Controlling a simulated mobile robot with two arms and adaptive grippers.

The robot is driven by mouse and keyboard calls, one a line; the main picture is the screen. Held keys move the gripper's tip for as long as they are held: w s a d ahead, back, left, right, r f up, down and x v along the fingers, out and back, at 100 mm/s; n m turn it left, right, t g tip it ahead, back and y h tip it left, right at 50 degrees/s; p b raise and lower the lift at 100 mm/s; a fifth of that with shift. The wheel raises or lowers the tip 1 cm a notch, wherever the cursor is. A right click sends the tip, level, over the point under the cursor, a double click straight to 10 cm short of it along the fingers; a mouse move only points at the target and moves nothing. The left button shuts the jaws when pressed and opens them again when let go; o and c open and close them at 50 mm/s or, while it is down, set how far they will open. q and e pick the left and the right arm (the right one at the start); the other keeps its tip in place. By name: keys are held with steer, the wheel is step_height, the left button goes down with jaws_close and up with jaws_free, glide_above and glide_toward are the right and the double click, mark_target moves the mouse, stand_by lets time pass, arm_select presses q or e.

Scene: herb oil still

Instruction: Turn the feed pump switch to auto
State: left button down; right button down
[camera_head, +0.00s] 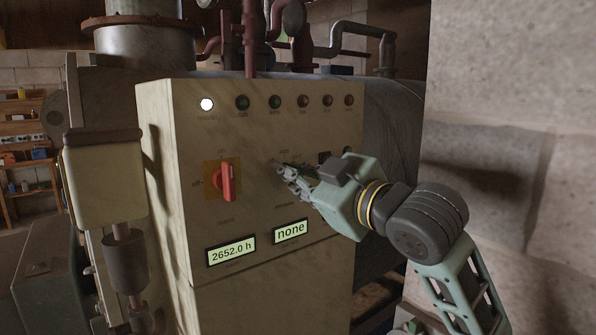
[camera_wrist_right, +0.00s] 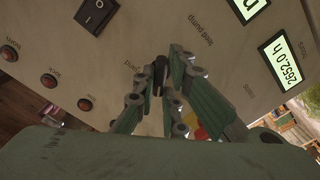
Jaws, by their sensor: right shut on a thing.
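The feed pump switch is a small dark knob (camera_wrist_right: 159,74) on the front of the beige control cabinet (camera_head: 175,230). In the wrist view the label "feed pump" (camera_wrist_right: 213,38) is printed near it. My right gripper (camera_head: 283,171) reaches the panel from the right, and its fingers (camera_wrist_right: 165,82) are closed around the knob. The fingers cover most of the knob, so I cannot tell which position it points to. My left gripper is not in view.
A red main switch (camera_head: 228,182) on a yellow plate is left of my fingers. Two lit displays, "2652.0 h" (camera_head: 231,250) and "none" (camera_head: 290,231), are below. A black rocker switch (camera_wrist_right: 97,15) is close by. The top-left lamp (camera_head: 207,104) glows white. A stone wall (camera_head: 520,150) stands at right.

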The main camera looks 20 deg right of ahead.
steer(key=shift+m+p, duration=1.9)
steer(key=shift+m, duration=1.8)
steer(key=c, duration=1.8)
jaws_free()
steer(key=v, duration=0.7)
steer(key=shift+s+d, duration=0.1)
steer(key=shift+s, duration=0.1)
